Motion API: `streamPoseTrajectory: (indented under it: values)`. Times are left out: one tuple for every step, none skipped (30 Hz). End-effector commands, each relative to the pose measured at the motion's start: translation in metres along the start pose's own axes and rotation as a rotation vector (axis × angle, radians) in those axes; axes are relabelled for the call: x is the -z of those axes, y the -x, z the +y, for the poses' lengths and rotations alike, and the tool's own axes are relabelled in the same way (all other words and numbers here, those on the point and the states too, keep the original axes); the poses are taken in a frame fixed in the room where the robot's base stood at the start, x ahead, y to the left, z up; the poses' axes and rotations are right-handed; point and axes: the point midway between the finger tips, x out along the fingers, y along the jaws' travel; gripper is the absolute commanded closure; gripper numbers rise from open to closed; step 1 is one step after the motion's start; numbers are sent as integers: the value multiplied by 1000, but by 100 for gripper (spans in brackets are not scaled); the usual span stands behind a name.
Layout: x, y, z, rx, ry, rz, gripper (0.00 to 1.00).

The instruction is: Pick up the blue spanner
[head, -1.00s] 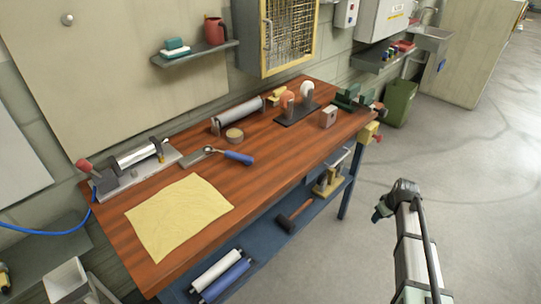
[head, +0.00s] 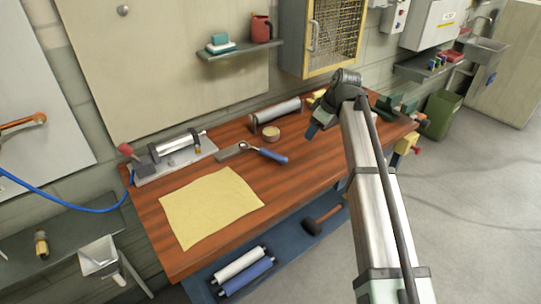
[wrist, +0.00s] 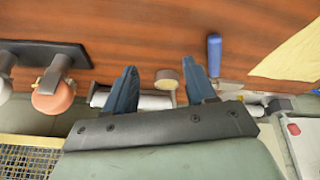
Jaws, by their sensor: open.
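The blue spanner (head: 271,156) lies flat on the wooden workbench, with its blue handle pointing right and its metal head to the left. Its handle also shows upright in the wrist view (wrist: 214,52), just right of the right finger, which partly covers its metal end. My gripper (head: 313,128) is over the bench, to the right of the spanner in the head view, apart from it. In the wrist view my gripper (wrist: 163,70) has its two fingers spread with nothing held between them.
A round tape roll (head: 271,133) and a grey cylinder (head: 276,113) lie behind the spanner. A grey block (head: 230,155) lies by its head. A yellow cloth (head: 210,207) covers the front left, and a clamp fixture (head: 175,158) stands at back left. Bare wood lies right of the cloth.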

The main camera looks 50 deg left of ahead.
Motion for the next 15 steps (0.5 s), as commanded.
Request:
streamPoseTrajectory:
  values:
    - [21,3,-20,32,28,1,45]
    - [30,5,-30,50,42,2,45]
    - [41,7,-42,70,57,1,45]
    - [48,8,-50,85,68,0,45]
    - [53,9,-58,97,77,-1,45]
    - [60,11,-66,111,88,-2,45]
    - [64,12,-71,121,95,-3,45]
    - [67,12,-75,128,100,-3,45]
    - [70,13,-79,135,106,-3,45]
    - [72,13,-82,139,109,-3,45]
    - [73,12,-83,142,111,-4,45]
    - [74,9,-85,145,112,-4,45]
    - [74,6,-86,146,113,-5,45]
    - [74,3,-87,147,113,-5,45]
    - [74,-3,-88,147,113,-5,45]
